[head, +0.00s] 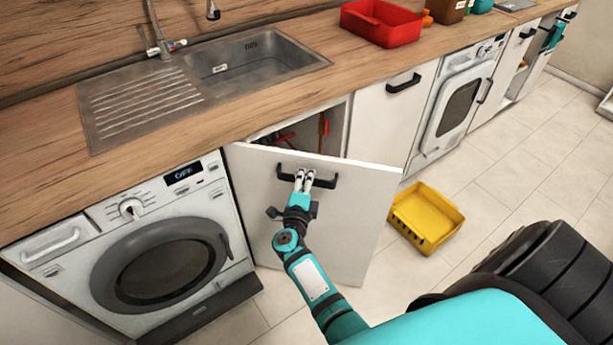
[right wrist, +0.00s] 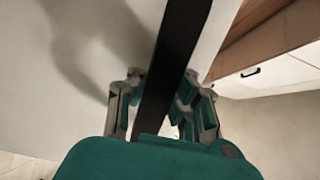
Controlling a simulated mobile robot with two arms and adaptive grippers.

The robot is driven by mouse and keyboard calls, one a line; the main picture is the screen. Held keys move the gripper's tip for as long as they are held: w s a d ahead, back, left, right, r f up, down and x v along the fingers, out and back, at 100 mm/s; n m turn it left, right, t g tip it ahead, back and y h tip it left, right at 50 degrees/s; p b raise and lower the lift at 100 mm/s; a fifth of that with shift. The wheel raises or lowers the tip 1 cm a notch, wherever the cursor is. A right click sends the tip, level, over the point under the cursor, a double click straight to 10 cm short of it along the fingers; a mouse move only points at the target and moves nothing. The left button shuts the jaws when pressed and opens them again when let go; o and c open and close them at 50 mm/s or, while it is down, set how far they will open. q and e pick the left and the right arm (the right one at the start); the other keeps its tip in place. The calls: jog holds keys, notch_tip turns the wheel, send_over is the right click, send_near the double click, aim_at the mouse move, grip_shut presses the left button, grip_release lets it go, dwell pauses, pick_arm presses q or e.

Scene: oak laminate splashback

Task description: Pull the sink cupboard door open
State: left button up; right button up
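The sink cupboard door (head: 305,225) is white and stands partly open below the sink (head: 255,62), its right edge swung out from the cabinet. Red items show in the dark gap above it. Its black bar handle (head: 322,181) is near the top of the door. My right gripper (head: 304,178) is at the handle. In the right wrist view the fingers of my right gripper (right wrist: 165,100) lie on both sides of the black handle (right wrist: 172,60) and appear closed around it. My left gripper is not in view.
A washing machine (head: 165,262) stands left of the door. A yellow crate (head: 427,215) lies on the floor right of the door, close to its free edge. A red tray (head: 382,22) sits on the worktop.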

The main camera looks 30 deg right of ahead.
jog(key=o, duration=0.8)
jog(key=shift+d+f, duration=0.1)
jog(key=shift+o, duration=0.2)
